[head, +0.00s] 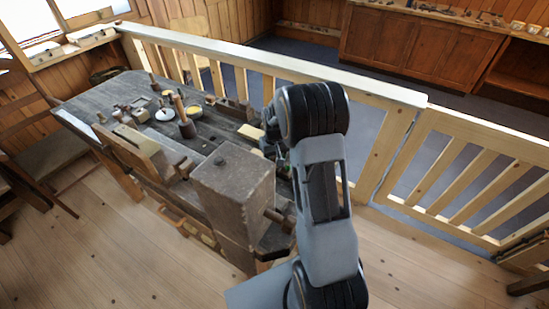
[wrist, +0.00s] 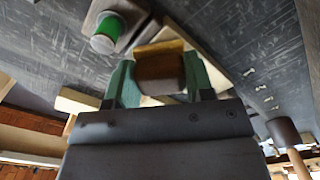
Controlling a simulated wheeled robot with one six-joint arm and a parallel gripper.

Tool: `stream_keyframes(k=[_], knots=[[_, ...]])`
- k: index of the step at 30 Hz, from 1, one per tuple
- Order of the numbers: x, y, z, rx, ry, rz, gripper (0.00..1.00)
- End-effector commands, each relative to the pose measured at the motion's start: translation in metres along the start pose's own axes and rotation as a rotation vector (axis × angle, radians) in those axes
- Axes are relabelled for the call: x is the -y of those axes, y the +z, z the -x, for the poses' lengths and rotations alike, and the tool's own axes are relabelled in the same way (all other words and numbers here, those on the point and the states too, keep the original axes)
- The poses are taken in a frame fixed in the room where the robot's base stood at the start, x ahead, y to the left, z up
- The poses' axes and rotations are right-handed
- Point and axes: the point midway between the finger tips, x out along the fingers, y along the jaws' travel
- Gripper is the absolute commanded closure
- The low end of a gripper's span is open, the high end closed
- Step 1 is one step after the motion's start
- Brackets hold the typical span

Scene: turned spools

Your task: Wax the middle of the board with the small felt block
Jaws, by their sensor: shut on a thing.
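My gripper (wrist: 160,82) has green fingers shut on a small block (wrist: 160,72), brown with a tan face, which I take for the felt block. Behind the block in the wrist view lies a pale wooden piece (wrist: 207,62), probably the board, on the dark bench top. The block overlaps it in the picture; I cannot tell whether they touch. In the head view my arm covers most of the gripper and hides the block. A pale yellow piece (head: 251,132) shows on the bench just left of my wrist.
The grey workbench (head: 85,92) carries several small tools and pots at its left. A big grey block (head: 232,180) stands at the near side, close to my arm. A wooden railing (head: 270,62) runs behind. In the wrist view a green-banded cylinder (wrist: 108,32) stands near the fingers.

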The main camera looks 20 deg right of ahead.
Motion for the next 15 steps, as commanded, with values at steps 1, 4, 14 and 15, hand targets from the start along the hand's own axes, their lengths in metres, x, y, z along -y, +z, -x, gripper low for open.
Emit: stream_keyframes(k=[1,4,14,15], knots=[[0.002,-0.002,0.0,0.0,0.0,0.001,0.71],[0.007,-0.009,0.001,0.0,0.0,0.001,0.71],[0.02,-0.024,0.002,0.0,0.0,0.0,0.71],[0.02,-0.025,0.002,0.0,0.0,0.0,0.71]])
